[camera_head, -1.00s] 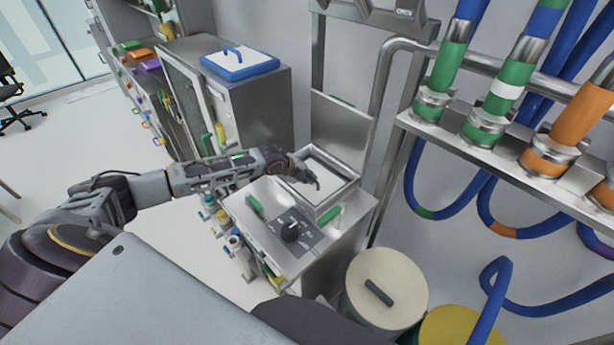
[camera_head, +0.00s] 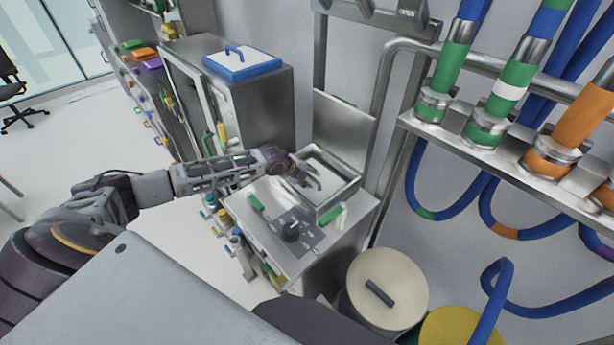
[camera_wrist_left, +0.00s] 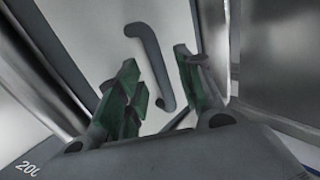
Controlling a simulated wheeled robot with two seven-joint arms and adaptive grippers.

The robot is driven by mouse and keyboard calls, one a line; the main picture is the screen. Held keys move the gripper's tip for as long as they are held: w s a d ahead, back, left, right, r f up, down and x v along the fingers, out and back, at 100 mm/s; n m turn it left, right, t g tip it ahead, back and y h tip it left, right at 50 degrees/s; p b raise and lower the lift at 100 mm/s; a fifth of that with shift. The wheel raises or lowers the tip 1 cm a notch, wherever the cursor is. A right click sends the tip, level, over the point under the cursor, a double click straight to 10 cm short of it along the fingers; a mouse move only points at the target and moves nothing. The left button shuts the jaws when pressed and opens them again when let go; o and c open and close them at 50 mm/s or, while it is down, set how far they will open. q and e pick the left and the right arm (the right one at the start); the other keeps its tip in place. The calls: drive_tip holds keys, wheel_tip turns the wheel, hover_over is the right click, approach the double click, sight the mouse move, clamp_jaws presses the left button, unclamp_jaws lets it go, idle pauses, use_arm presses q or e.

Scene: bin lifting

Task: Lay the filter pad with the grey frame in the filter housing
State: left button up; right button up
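The filter pad (camera_head: 328,172), white with a grey handle, lies inside the open metal filter housing (camera_head: 347,190); most of its frame is hidden by the gripper and walls. My left gripper (camera_head: 312,180) is over the pad and open. In the left wrist view its green-padded fingers stand apart on either side of the pad's grey handle (camera_wrist_left: 150,60), with gaps visible. The white pad surface (camera_wrist_left: 100,22) lies beyond them, and a housing wall (camera_wrist_left: 278,60) rises at the right. My right gripper is not in view.
The housing's lid (camera_head: 342,125) stands open behind it. A blue-framed pad (camera_head: 240,65) lies on the cabinet at left. A round cream-lidded bin (camera_head: 392,300) stands at lower right. Hoses (camera_head: 490,200) hang at right.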

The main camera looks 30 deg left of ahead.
use_arm(q)
drive_tip(key=shift+s+a+r, duration=0.1)
drive_tip(key=shift+v, duration=5.85)
